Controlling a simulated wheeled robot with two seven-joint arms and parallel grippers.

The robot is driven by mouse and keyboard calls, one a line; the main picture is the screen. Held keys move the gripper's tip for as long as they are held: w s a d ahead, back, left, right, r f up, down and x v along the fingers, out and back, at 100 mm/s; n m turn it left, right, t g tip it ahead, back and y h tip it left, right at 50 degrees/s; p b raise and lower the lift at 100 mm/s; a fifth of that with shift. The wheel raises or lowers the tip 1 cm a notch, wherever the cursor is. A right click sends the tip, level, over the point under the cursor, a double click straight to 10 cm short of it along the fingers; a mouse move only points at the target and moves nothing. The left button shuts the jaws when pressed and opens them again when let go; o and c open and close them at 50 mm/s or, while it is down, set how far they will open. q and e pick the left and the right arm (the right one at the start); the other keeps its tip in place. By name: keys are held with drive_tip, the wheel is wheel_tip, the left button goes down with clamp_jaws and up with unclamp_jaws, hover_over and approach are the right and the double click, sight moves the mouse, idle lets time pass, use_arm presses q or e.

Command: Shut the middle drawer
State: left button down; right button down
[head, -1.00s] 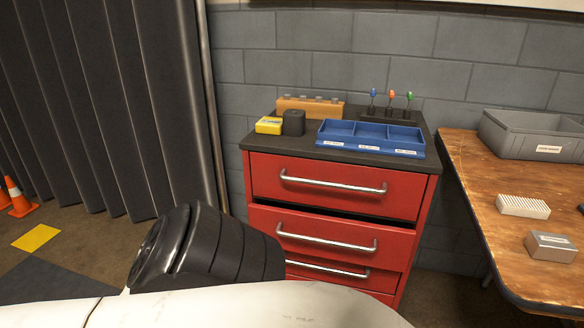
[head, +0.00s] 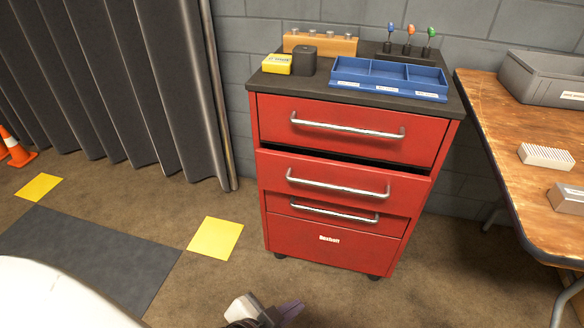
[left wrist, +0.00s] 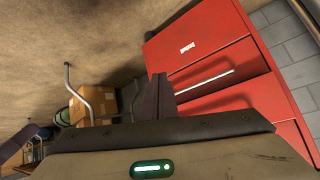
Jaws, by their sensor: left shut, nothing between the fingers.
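The red cabinet (head: 264,215) stands against the grey wall in the head view. Its middle drawer (head: 340,174) is partly open: its front juts out, with a dark gap above it and a silver bar handle across it. My left gripper (head: 289,309) is low at the bottom edge of the head view, in front of and below the cabinet, apart from the drawer. In the left wrist view the left gripper's dark fingers (left wrist: 156,98) are together and empty, with the red cabinet (left wrist: 200,60) tilted beyond them. My right gripper is not in view.
A blue three-compartment tray (head: 388,92), a yellow box (head: 277,64) and a screwdriver rack stand on the cabinet top. A wooden table (head: 500,150) is close at right. A curtain (head: 130,80) hangs at left. The floor before the cabinet is clear.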

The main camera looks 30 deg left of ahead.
use_arm(q)
drive_tip(key=w+a+r+m+t+y, duration=0.35)
drive_tip(key=w+a+m+y, duration=0.2)
drive_tip(key=w, duration=0.25)
drive_tip(key=m+t, duration=0.4)
drive_tip(key=m, duration=0.2)
approach(318, 167)
drive_tip(key=shift+n+y, duration=0.25)
drive_tip(key=shift+y, duration=0.2)
drive_tip(key=x, duration=0.6)
drive_tip(key=shift+w+d, duration=0.15)
drive_tip(key=shift+d, duration=0.15)
drive_tip(key=shift+w, duration=0.15)
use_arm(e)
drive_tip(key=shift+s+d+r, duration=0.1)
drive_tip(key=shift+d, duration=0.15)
use_arm(q)
drive_tip(key=shift+a, duration=0.1)
